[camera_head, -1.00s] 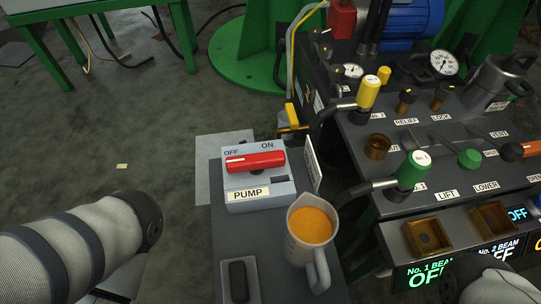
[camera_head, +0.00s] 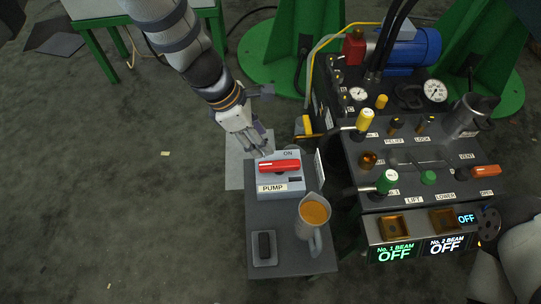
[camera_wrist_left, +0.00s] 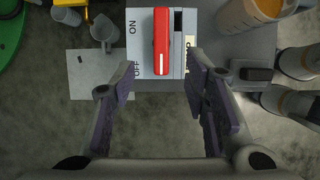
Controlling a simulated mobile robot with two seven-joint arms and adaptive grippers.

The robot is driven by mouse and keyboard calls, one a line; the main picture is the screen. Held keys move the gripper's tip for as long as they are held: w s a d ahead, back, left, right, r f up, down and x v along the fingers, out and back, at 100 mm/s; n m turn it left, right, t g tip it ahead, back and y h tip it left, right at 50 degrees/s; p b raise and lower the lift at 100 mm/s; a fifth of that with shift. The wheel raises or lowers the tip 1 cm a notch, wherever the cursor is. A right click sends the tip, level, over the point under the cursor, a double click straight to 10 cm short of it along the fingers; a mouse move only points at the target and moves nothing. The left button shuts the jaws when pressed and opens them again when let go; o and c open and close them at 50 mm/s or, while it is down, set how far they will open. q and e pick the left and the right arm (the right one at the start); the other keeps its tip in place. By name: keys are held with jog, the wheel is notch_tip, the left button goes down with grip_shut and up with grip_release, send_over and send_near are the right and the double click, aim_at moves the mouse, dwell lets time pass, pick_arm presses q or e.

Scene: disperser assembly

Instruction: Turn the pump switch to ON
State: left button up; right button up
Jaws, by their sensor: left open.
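The pump switch is a red bar handle (camera_head: 279,166) on a grey box (camera_head: 290,186) labelled PUMP. In the head view the handle lies crosswise, its white-marked end at the left. The wrist view shows the handle (camera_wrist_left: 162,40) with that marked end beside the OFF label (camera_wrist_left: 137,70) and the ON label (camera_wrist_left: 132,27) farther up. My left gripper (camera_head: 262,146) is just behind the box's left side, hiding the OFF label in the head view. It is open and empty; in the wrist view its fingers (camera_wrist_left: 160,76) spread either side of the handle's near end, apart from it.
A jug of orange liquid (camera_head: 314,209) and a dark device (camera_head: 264,245) share the pump's grey stand (camera_head: 292,255). A control console (camera_head: 400,160) with valves and gauges stands at the right. Open floor lies left of the stand. My right arm is at the lower right edge.

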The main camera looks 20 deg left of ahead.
aim_at(279, 164)
pick_arm(q)
jog(key=b+x, duration=0.4)
jog(key=x, duration=0.8)
jog(key=shift+s+a+f, duration=0.1)
jog(key=shift+f, duration=0.05)
grip_shut()
